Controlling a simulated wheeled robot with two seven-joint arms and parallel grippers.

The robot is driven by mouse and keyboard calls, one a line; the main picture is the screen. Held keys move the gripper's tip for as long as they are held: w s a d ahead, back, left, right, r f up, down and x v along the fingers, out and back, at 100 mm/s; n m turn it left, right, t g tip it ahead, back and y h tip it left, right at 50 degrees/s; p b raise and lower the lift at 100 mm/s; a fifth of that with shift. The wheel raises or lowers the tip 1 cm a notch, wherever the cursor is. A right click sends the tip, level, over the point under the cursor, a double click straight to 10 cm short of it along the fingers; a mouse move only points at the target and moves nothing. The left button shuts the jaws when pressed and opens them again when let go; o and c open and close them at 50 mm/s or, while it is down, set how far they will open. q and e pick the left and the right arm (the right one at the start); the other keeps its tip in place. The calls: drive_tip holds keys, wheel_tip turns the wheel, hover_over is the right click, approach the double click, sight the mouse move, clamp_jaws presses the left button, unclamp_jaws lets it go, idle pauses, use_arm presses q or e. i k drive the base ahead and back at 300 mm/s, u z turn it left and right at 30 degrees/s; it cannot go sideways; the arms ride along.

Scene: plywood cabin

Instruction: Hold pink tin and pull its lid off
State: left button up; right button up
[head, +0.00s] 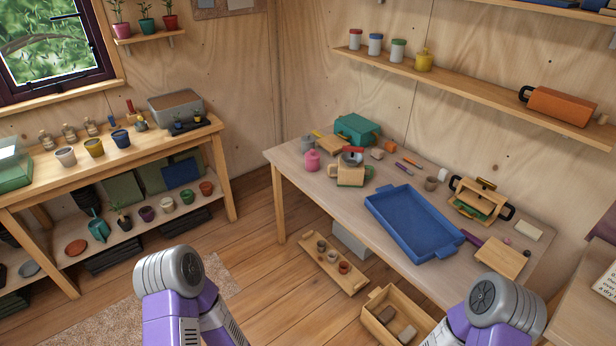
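A small pink tin (312,161) stands upright near the left end of the work table (291,171) in the head view. A narrower pink part sits on its top and looks like the lid, in place; the seam is too small to make out. Two of my arms' purple and grey links show at the bottom of the view, left and right. Neither gripper is in view, and nothing touches the tin.
Close to the tin are a grey container (306,144), a wooden box with a red-topped item (350,172) and a teal case (357,129). A blue tray (412,222) fills the table's middle. A wooden crate (372,303) stands on the floor by the table.

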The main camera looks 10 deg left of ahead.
sight(311, 167)
drive_tip(key=u, duration=0.7)
drive_tip(key=i, duration=0.7)
drive_tip(key=u, duration=0.5)
drive_tip(key=i, duration=0.95)
drive_tip(key=z, duration=0.6)
